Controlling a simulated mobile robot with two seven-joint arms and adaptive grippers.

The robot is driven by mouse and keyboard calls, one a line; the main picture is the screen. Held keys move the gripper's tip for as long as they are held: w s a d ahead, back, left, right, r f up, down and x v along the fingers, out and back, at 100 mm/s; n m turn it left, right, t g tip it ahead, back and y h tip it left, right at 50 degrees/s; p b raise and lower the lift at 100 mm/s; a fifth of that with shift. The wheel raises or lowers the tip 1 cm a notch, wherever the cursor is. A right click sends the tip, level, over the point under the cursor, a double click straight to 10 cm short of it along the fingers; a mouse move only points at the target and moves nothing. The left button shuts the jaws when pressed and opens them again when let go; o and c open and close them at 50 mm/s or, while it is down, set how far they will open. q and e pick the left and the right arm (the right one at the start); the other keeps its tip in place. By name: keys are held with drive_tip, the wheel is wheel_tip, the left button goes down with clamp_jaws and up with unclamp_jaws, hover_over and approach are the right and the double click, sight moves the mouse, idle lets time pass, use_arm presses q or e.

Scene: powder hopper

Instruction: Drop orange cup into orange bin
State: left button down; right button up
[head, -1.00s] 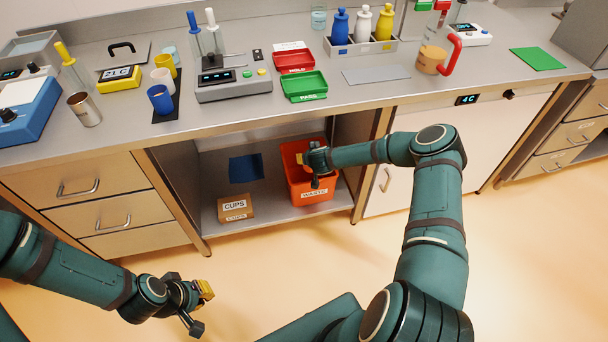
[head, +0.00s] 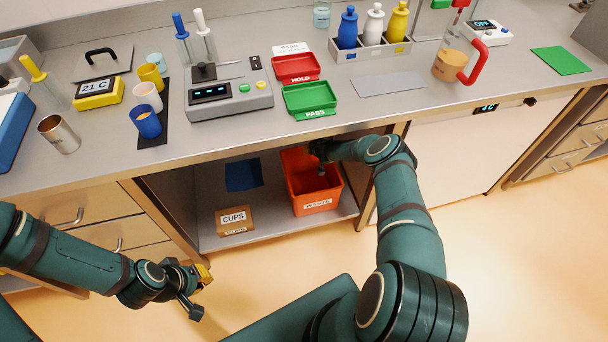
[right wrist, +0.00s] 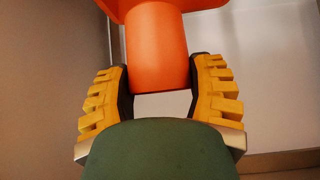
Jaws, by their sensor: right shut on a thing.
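The orange bin (head: 318,204), labelled WASTE, stands on the shelf under the counter in the head view. My right gripper (head: 319,170) is at the bin's opening, partly hidden by the arm and the counter edge. In the right wrist view, the orange cup (right wrist: 157,45) is between the two yellow-padded fingers of my right gripper (right wrist: 160,92), which is shut on it. Orange behind the cup's far end looks like the bin. The head view does not show the cup clearly. My left gripper (head: 206,291) is open and empty, low in front of the drawers.
A CUPS box (head: 234,220) stands left of the bin, with a dark blue panel (head: 243,175) behind it. The counter edge (head: 250,148) overhangs the shelf. Blue (head: 146,122), white and yellow cups stand on the counter.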

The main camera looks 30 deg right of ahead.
drive_tip(key=shift+w+f, duration=0.1)
drive_tip(key=shift+f+b, duration=1.95)
drive_tip(key=shift+f, duration=0.85)
drive_tip(key=o, duration=1.3)
drive_tip(key=shift+s+r, duration=0.1)
drive_tip(key=shift+s, duration=0.15)
drive_tip(key=shift+s+r, duration=0.4)
drive_tip(key=v, duration=1)
drive_tip(key=shift+s+a+r, duration=0.15)
drive_tip(key=shift+a+r, duration=0.05)
drive_tip(key=shift+r, duration=0.05)
